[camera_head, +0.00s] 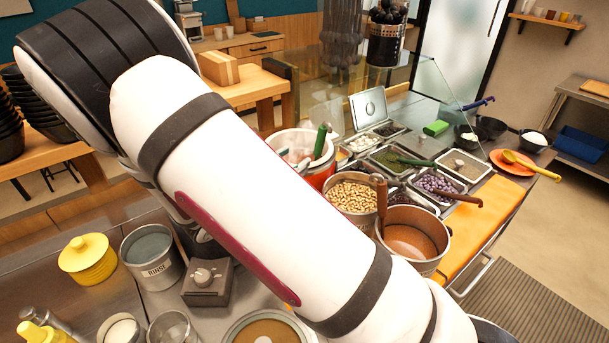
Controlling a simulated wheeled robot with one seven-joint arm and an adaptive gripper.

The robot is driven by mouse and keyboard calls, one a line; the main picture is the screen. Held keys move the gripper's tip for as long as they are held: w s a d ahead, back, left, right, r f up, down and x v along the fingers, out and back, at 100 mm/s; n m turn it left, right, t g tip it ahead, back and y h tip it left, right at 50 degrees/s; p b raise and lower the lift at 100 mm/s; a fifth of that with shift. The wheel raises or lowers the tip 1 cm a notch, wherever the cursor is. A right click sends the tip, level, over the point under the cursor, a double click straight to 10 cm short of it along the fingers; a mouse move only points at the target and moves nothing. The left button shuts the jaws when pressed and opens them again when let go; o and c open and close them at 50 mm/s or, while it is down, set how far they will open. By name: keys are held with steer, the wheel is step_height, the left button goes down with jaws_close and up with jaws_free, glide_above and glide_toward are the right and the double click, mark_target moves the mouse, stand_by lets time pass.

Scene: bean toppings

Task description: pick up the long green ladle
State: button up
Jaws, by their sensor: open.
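A green-handled utensil (320,141) stands tilted in a white and red pot (325,176) behind my arm, with its lower end hidden in the pot. A second green utensil (412,161) lies across a metal tray of green topping in the counter. I cannot tell for sure which of the two is the long green ladle. My white arm crosses the view from upper left to lower right and hides part of the counter. My gripper is not visible in this view.
Pots of beans (351,196) and brown liquid (410,240), with a brown ladle (381,198), stand near my arm. A tray of purple beans (437,187) is behind them. A glass guard rises over the trays. A yellow ladle (535,166) rests on an orange plate (505,167) at right.

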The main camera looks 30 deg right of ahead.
mark_target(317, 142)
steer(key=x, duration=0.6)
steer(key=shift+p, duration=0.3)
steer(key=shift+p+x, duration=0.6)
steer(key=shift+x, duration=2.1)
steer(key=shift+r, duration=0.15)
steer(key=shift+c, duration=0.2)
jaws_close()
